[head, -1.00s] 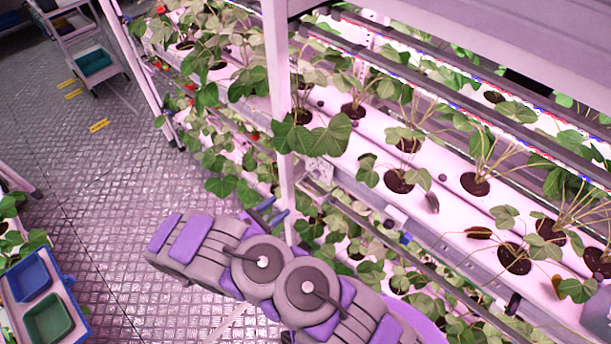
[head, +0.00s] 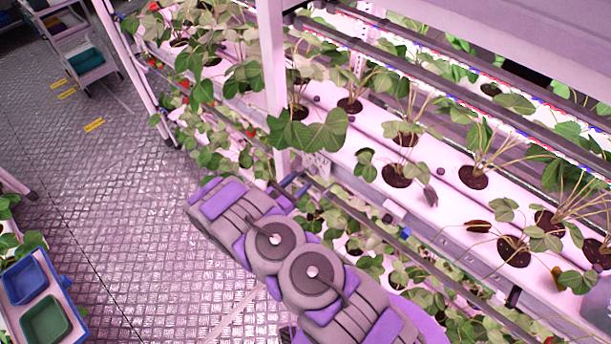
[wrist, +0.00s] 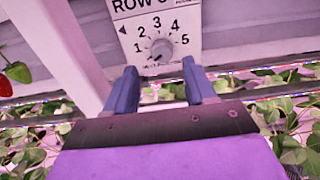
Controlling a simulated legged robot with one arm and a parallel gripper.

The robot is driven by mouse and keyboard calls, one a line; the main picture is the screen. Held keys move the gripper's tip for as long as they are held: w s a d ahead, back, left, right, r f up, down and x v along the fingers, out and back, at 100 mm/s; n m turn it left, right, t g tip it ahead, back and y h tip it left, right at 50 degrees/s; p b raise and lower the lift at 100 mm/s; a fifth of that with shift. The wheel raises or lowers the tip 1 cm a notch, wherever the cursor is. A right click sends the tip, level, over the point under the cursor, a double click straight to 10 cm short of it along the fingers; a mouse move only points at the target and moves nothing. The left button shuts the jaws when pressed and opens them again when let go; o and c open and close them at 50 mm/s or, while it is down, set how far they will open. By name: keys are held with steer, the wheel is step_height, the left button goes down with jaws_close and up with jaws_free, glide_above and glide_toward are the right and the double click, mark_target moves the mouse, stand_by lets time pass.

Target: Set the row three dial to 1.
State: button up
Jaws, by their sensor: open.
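A round grey dial (wrist: 161,48) sits on a white label plate (wrist: 190,22) at the top of the wrist view. The plate carries the numbers 1 to 5 in an arc and the word "ROW"; the row number is cut off by the frame. I cannot clearly tell which number the dial points at. My gripper (wrist: 160,74) is open and empty, its two blue fingers spread left and right, just below the dial in the picture. In the head view my gripper (head: 289,186) is beside the rack post; the dial cannot be made out there.
The white rack post (head: 272,70) stands close to my gripper. White planting channels (head: 435,205) with strawberry plants run to the right. A cart with a blue tray (head: 25,280) and a green tray (head: 47,320) is at lower left. The floor (head: 120,190) between is clear.

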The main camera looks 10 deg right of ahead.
mark_target(311, 172)
steer(key=x, duration=0.4)
steer(key=shift+d, duration=0.4)
steer(key=shift+a, duration=0.25)
steer(key=shift+d, duration=0.15)
jaws_close()
